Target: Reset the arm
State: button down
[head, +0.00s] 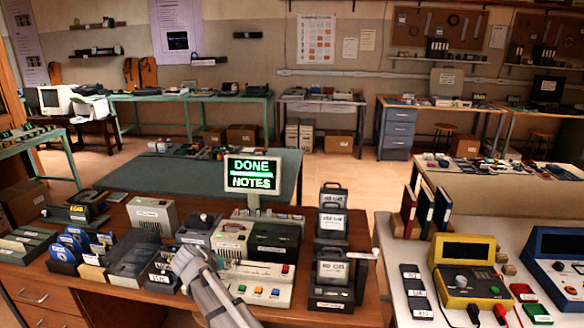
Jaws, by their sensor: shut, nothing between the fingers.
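My grey arm rises from the bottom edge and leans up and to the left over the brown desk (250,308). My gripper (182,262) is at its far end, small in the picture, shut and empty. It appears in front of the dark devices left of the desk's middle, and I cannot tell its height above them. A small screen (251,175) on a post behind the devices reads "DONE" and "NOTES" in green.
A beige console (257,285) with coloured buttons is right of my arm. Black stacked units (332,268) stand further right. Blue discs (72,243) in holders are at left. A white table (400,313) with a yellow device (470,280) is at right. Floor shows behind.

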jog(key=d, duration=0.4)
jog(key=d+m+g, duration=0.1)
jog(key=d, duration=0.3)
jog(key=d+f+g+p, duration=0.1)
jog(key=d, duration=0.4)
jog(key=shift+s, duration=0.4)
jog(key=s+d+m+g+y+p, duration=0.1)
jog(key=s+d+g, duration=0.1)
jog(key=s+d, duration=0.3)
jog(key=s+d+m+g+y+p, duration=0.1)
jog(key=s+d, duration=0.4)
jog(key=d, duration=0.9)
jog(key=s+d+m+g+y+p, duration=0.1)
jog(key=s+d+g, duration=0.2)
jog(key=d, duration=0.6)
jog(key=s, duration=0.2)
jog(key=shift+s+d+f+y, duration=0.15)
jog(key=shift+s+d+y, duration=0.15)
jog(key=shift+d, duration=0.1)
